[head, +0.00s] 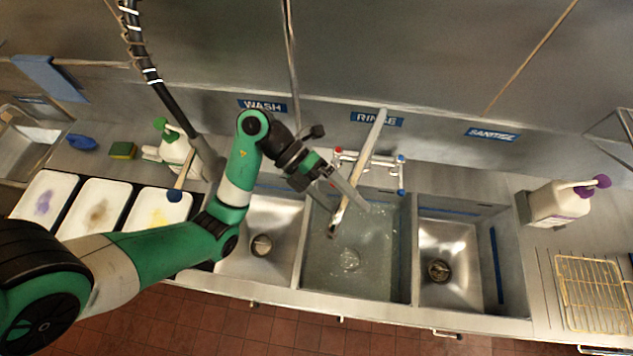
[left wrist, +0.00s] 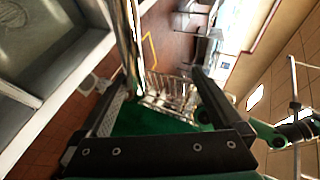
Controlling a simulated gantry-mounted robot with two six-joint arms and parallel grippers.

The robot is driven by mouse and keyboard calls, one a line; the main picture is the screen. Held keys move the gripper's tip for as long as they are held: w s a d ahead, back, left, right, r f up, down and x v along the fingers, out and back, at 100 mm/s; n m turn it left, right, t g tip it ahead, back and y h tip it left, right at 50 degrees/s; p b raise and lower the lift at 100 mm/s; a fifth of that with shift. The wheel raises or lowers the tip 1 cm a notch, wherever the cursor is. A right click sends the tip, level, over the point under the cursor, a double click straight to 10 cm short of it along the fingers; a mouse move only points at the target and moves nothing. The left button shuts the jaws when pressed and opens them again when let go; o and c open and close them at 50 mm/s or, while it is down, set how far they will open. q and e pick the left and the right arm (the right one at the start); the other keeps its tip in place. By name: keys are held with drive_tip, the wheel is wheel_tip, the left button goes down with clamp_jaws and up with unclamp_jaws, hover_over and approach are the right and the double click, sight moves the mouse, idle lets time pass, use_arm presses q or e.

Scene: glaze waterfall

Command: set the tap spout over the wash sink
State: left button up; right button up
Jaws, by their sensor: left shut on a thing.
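The tap spout (head: 362,172) is a long pale metal pipe. It slants down from below the RINSE label, and its open end hangs over the middle sink. My left gripper (head: 343,190) is shut on the spout near its lower part. In the left wrist view the pipe (left wrist: 130,50) runs down between my fingers (left wrist: 160,100). The wash sink (head: 282,212), left of the middle one under the WASH label (head: 262,106), looks empty with its drain showing. The middle rinse sink (head: 330,270) holds clear water. My right gripper is not seen.
Tap handles (head: 402,175) stand behind the middle sink. The sanitize sink (head: 450,235) is on the right. A hose (head: 145,60) hangs at the upper left. White tubs (head: 100,207) and a pump bottle (head: 172,150) stand left; another bottle (head: 556,205) and a wire rack (head: 592,290) are right.

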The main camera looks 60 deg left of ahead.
use_arm(q)
drive_tip(key=s+d+r+m+g+h, duration=0.2)
drive_tip(key=s+d+r+m+h, duration=0.1)
drive_tip(key=s+r, duration=0.6)
drive_tip(key=d+h, duration=0.1)
drive_tip(key=d, duration=0.1)
drive_tip(key=shift+s+d+r+m, duration=0.3)
drive_tip(key=shift+s+d, duration=0.1)
